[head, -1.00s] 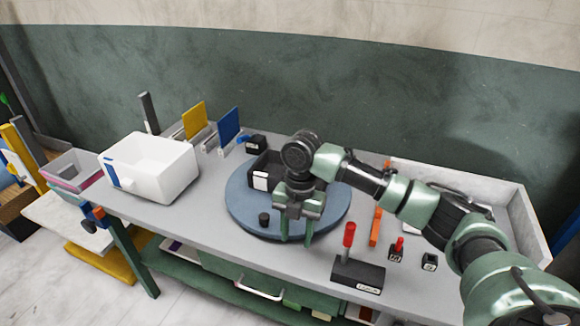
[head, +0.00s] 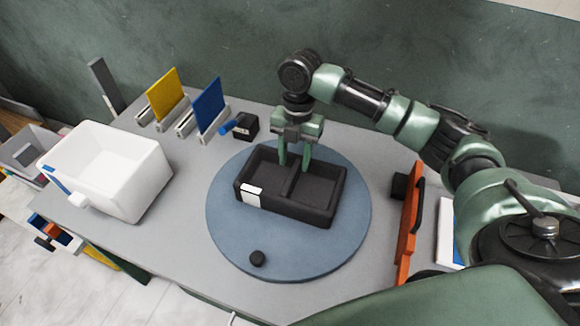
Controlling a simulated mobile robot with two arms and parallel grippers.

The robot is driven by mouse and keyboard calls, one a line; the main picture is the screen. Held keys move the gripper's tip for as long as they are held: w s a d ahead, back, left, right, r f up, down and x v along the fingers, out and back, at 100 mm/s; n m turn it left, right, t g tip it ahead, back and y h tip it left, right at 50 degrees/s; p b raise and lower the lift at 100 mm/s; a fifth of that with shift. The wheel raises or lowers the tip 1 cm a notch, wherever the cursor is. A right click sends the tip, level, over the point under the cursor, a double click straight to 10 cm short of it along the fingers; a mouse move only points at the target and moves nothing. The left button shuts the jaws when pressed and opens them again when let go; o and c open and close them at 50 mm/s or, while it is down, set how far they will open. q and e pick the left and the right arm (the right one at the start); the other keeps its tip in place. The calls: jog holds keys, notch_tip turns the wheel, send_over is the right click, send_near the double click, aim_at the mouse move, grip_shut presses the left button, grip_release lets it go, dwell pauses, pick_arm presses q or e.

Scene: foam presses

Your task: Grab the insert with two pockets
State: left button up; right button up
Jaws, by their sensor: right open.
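The insert with two pockets (head: 318,212) is a black open tray with one divider and a white label on its front left. It lies on a blue round turntable (head: 235,235). My right gripper (head: 294,165) is open and points down at the far side of the insert. Its two fingers appear on either side of the divider's far end. I cannot tell whether they touch it. My left gripper is not in view.
A white bin (head: 115,180) stands at the left. A yellow panel (head: 167,95) and a blue panel (head: 210,105) stand in holders behind it. An orange bar (head: 408,225) stands at the right.

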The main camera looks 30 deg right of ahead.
aim_at(292, 176)
jog(key=shift+s+a+f+p, duration=0.15)
jog(key=shift+s+f+p, duration=0.05)
jog(key=shift+f, duration=0.45)
jog(key=shift+s+a+f+p, duration=0.1)
jog(key=shift+s+f+p, duration=0.1)
jog(key=shift+f, duration=0.4)
jog(key=f, duration=0.2)
jog(key=a+f+p, duration=0.1)
jog(key=f, duration=0.1)
jog(key=shift+f, duration=0.2)
jog(key=shift+d+f, duration=0.1)
jog(key=shift+f, duration=0.15)
jog(key=c, duration=0.9)
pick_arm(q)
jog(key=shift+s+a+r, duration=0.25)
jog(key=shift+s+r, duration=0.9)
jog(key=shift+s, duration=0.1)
pick_arm(e)
grip_shut()
